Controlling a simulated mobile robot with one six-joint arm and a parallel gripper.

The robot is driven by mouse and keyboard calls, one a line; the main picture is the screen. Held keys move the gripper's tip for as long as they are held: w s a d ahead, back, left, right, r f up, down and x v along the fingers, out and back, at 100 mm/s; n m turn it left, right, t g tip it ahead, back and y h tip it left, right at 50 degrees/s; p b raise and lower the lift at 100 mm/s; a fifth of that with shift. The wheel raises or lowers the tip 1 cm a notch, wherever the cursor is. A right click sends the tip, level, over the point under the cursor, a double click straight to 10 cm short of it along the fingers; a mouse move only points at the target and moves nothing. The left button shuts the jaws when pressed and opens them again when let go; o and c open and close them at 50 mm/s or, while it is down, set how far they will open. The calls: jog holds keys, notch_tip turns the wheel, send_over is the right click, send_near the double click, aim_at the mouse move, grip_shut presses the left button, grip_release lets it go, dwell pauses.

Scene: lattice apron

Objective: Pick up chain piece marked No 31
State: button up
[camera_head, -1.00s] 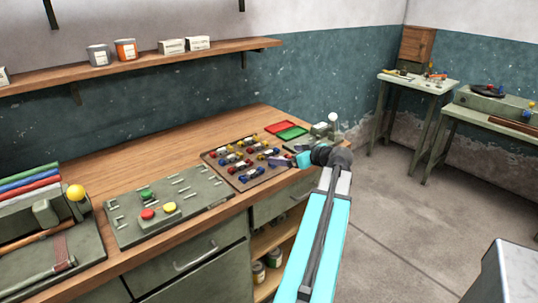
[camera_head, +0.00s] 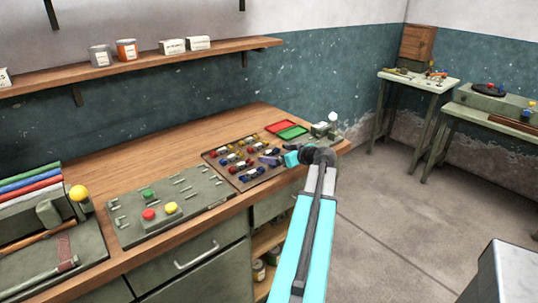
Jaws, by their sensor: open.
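Several small chain pieces in red, blue and yellow lie in rows on a brown tray (camera_head: 254,178) on the wooden workbench. One group of pieces (camera_head: 235,157) is in clear view. Their number marks are too small to read, so I cannot tell which is No 31. My gripper (camera_head: 268,158) is over the right part of the tray, jaws open, and looks empty. My gripper and wrist hide some pieces at the tray's right side.
A green board with pegs and red, green and yellow knobs (camera_head: 160,209) lies left of the tray. A small device with a white ball (camera_head: 333,117) stands at the right end. Bare wood (camera_head: 150,165) is free behind.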

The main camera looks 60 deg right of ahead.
aim_at(270, 152)
jog(key=shift+p+x, duration=0.8)
jog(key=shift+x, duration=1.55)
jog(key=shift+s, duration=0.1)
jog(key=c, duration=1.1)
jog(key=shift+r, duration=0.1)
jog(key=shift+r+b, duration=0.75)
jog(key=shift+r, duration=0.95)
jog(key=s+a+b, duration=0.1)
jog(key=s+a, duration=0.1)
jog(key=s, duration=0.2)
jog(key=s+a+r+b, duration=0.1)
jog(key=s+a, duration=0.1)
jog(key=s, duration=0.3)
jog(key=s+a+b, duration=0.1)
jog(key=s+a, duration=0.2)
jog(key=s, duration=0.2)
jog(key=shift+s+r+b, duration=0.2)
jog(key=shift+b, duration=0.1)
